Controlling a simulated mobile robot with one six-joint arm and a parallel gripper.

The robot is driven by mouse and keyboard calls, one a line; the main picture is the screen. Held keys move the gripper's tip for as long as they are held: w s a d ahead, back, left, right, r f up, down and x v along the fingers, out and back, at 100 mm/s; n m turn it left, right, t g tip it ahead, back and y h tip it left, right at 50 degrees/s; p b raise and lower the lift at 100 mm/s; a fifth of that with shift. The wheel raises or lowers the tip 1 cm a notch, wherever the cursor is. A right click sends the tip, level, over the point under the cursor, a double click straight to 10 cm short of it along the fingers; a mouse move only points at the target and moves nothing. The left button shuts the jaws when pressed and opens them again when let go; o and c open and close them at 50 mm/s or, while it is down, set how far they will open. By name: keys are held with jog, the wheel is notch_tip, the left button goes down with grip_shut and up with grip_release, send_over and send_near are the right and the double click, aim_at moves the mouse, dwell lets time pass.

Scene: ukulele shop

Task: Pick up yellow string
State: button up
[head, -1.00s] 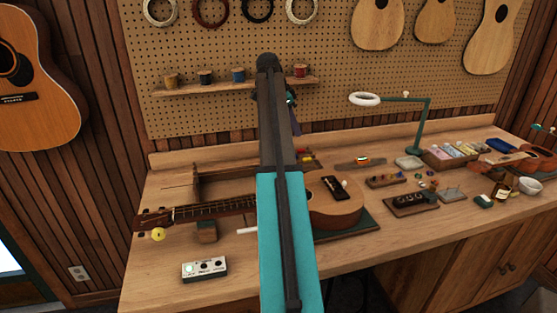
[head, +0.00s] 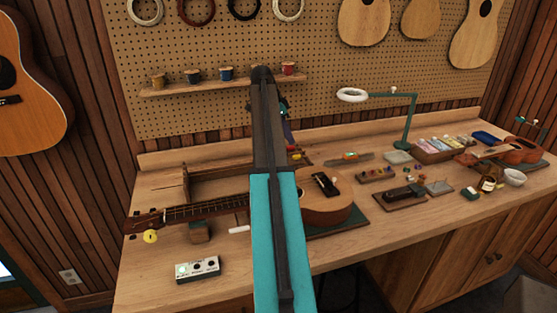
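A small bright yellow round thing (head: 150,236) is at the workbench's left front, by the ukulele's headstock. I cannot tell which of these is the yellow string. My arm reaches up the middle of the view toward the wall. My gripper (head: 283,108) is mostly hidden behind the arm, right of the yellow-gold spool and below the shelf; its fingers cannot be made out.
The wall shelf (head: 215,86) is fixed to a pegboard. On the workbench (head: 150,285) lie a ukulele (head: 330,205), a small white box with knobs (head: 197,269) and a wooden block (head: 200,232). A green lamp (head: 410,120) and small parts fill the right side.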

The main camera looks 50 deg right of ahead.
aim_at(295, 156)
jog(key=shift+x, duration=1.6)
jog(key=shift+f+p, duration=0.1)
jog(key=shift+p, duration=0.25)
jog(key=shift+p+x, duration=1.15)
jog(key=shift+x, duration=1.35)
grip_shut()
